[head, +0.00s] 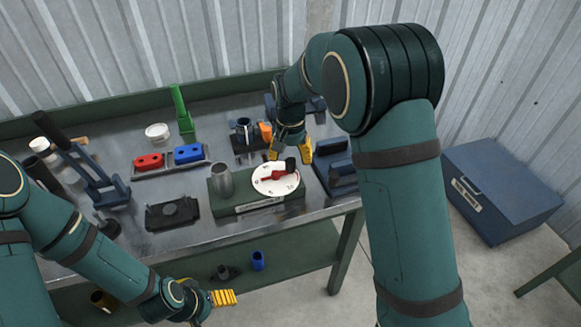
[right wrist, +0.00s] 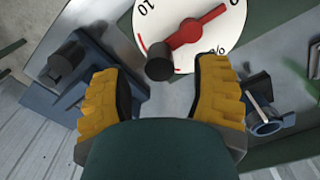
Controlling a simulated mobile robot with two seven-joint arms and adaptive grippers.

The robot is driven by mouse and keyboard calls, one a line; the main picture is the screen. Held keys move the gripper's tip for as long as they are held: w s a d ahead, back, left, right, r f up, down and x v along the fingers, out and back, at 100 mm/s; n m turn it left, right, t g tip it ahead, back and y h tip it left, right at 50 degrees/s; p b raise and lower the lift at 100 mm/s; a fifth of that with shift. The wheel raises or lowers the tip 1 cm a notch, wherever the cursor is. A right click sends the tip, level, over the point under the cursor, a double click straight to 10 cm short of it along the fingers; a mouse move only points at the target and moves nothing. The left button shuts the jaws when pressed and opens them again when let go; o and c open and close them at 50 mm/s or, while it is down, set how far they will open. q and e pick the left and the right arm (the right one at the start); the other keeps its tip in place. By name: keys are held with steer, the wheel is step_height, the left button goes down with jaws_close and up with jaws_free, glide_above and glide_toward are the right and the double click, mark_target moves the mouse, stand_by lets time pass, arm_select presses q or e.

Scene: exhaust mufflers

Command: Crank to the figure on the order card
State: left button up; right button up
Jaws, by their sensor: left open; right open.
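A white dial (head: 266,186) with a red pointer arm (head: 277,176) sits on a green block (head: 243,202) on the workbench. A dark crank knob (head: 290,165) stands at the dial's edge. In the right wrist view the dial (right wrist: 180,18) shows a "10", a percent mark and a red pointer (right wrist: 200,29); the knob (right wrist: 159,68) lies between the fingertips. My right gripper (head: 291,151) is open just behind the knob, not closed on it. My left gripper (head: 223,297) hangs low in front of the bench, empty. I cannot make out an order card.
A grey cup (head: 222,180) stands left of the dial. Red (head: 149,162) and blue (head: 188,154) blocks sit in a tray. A blue fixture (head: 337,170) is close on the right. A blue bin (head: 502,190) stands on the floor. A green stand (head: 182,108) is at the back.

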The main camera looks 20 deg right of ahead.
mark_target(290, 160)
steer(key=shift+f, duration=1.7)
jaws_close()
